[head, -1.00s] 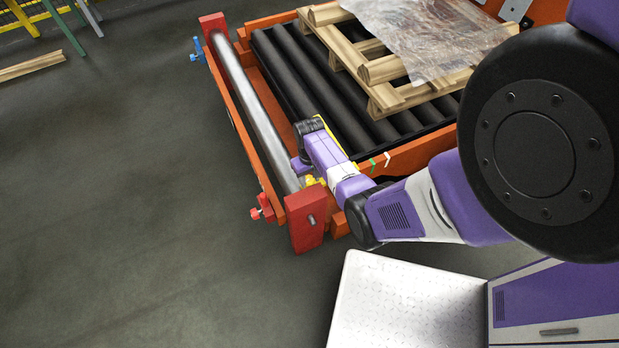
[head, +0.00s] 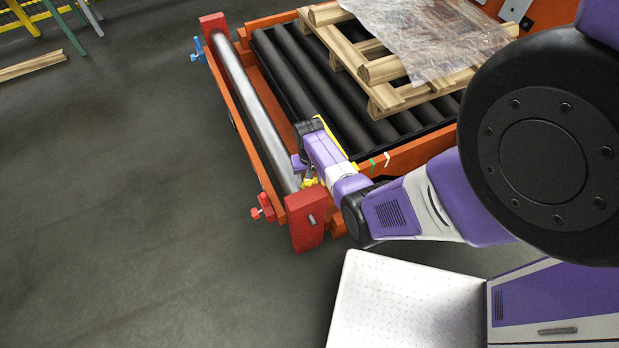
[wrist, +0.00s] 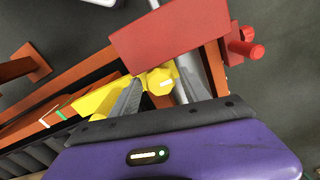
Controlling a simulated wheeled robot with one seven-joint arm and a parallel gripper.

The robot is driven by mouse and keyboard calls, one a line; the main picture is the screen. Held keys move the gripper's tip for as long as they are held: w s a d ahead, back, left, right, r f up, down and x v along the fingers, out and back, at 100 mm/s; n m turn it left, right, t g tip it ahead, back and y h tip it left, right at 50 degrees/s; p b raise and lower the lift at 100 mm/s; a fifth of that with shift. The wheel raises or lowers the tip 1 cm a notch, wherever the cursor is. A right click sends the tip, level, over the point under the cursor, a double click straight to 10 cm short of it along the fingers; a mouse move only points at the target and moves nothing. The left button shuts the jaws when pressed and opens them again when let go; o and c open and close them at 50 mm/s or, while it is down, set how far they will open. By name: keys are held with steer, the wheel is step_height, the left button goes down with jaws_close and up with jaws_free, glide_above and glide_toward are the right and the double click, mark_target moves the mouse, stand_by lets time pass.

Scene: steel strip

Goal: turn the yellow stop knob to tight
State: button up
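The yellow stop knob (wrist: 160,80) shows in the wrist view just below a red end block (wrist: 170,35). My gripper (wrist: 159,82) has its two grey fingers apart, one on each side of the knob. The knob nearly fills the gap at the fingertips, and I cannot tell whether both fingers press on it. In the head view the yellow knob (head: 310,182) is partly visible beside my gripper (head: 299,168), at the near end of the steel roller (head: 256,112). The fingers are mostly hidden there by my wrist.
A red knob (head: 263,208) sticks out left of the near red block (head: 306,220). A blue knob (head: 197,50) is at the far end. Black rollers (head: 295,80) and a wooden pallet (head: 385,95) lie right of my gripper. Open floor (head: 120,200) is on the left.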

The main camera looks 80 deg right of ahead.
stand_by(0.3)
steer(key=shift+r+p, duration=0.8)
steer(key=shift+r, duration=3.1)
